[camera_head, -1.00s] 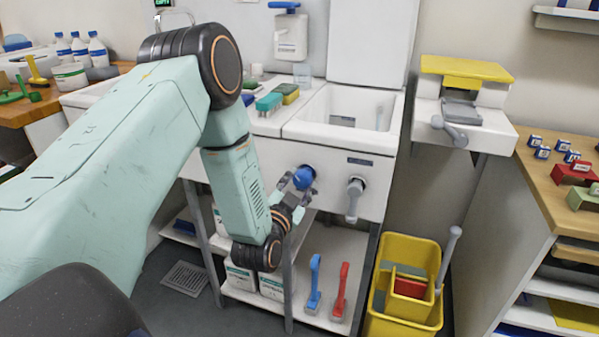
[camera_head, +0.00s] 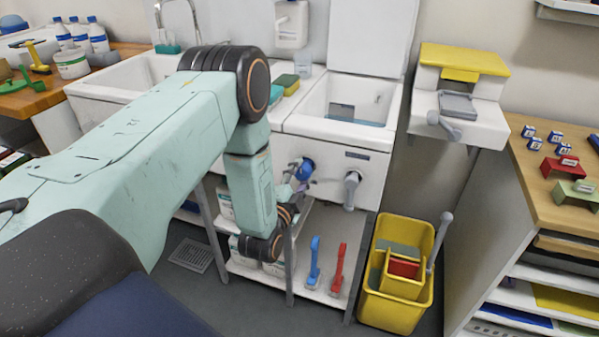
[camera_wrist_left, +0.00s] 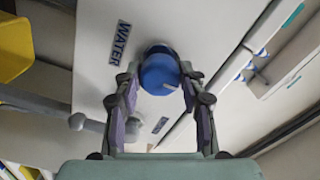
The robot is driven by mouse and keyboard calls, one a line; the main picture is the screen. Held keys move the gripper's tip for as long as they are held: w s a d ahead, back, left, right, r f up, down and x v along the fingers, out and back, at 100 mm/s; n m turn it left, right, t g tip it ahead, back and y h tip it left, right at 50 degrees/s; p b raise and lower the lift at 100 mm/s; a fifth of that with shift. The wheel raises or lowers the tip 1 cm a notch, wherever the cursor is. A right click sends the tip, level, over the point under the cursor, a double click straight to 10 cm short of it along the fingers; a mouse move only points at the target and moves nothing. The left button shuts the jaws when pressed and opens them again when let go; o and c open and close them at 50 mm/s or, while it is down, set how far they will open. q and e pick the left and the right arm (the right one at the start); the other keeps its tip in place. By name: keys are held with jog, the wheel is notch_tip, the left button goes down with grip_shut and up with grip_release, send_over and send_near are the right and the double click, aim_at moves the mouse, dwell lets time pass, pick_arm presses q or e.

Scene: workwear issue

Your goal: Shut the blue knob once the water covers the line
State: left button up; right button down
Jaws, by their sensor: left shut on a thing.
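The blue knob (camera_head: 306,167) is on the front panel of the white sink (camera_head: 335,136). In the left wrist view the blue knob (camera_wrist_left: 158,72) sits between the two fingers of my left gripper (camera_wrist_left: 160,84), beside a WATER label (camera_wrist_left: 121,43). My left gripper (camera_head: 299,181) is shut on the knob; its fingers partly cover it in the head view. Bluish water (camera_head: 362,123) shows in the bottom of the basin, below a dark rectangular mark (camera_head: 341,111) on the inner wall. I cannot make out the line clearly. My right gripper is not in view.
A grey lever (camera_head: 351,190) sticks out right of the knob. A yellow bucket (camera_head: 423,236) stands on the floor to the right. Sponges (camera_head: 287,84) lie at the sink's left edge.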

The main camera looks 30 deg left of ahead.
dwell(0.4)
pick_arm(q)
jog(key=o, duration=1.1)
jog(key=shift+o, duration=0.2)
jog(key=v, duration=0.7)
jog(key=shift+s, duration=0.25)
jog(key=shift+d, duration=0.1)
